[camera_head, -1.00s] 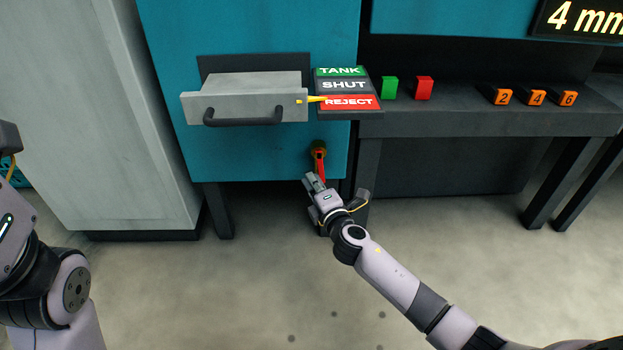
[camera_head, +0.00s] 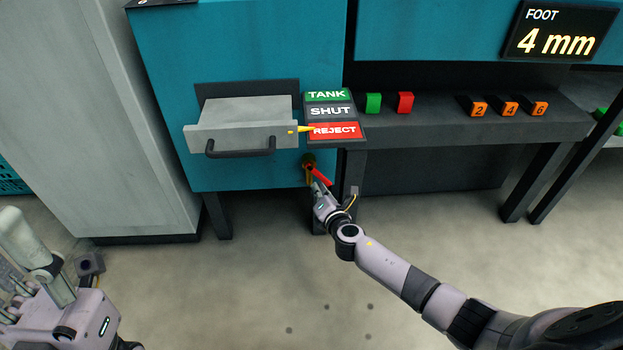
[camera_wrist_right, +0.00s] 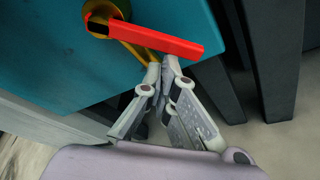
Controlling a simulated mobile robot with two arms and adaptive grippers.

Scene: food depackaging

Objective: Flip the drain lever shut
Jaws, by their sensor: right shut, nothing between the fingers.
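The drain lever is a red bar (camera_head: 321,177) on a brass valve (camera_head: 308,161) under the teal cabinet's drawer. It slants down and to the right from its pivot. In the right wrist view the red lever (camera_wrist_right: 160,36) runs from the brass pivot across the top. My right gripper (camera_head: 318,186) is shut and empty, its tips (camera_wrist_right: 165,64) just below the lever; whether they touch it I cannot tell. My left gripper (camera_head: 32,245) is at the lower left edge, away from the lever; its jaws are unclear.
Above the lever are a grey drawer (camera_head: 245,130) with a dark handle and a TANK/SHUT/REJECT panel (camera_head: 328,112), its yellow pointer (camera_head: 304,129) at REJECT. A dark cabinet leg (camera_head: 352,185) stands close to my right gripper. The floor (camera_head: 240,290) in front is clear.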

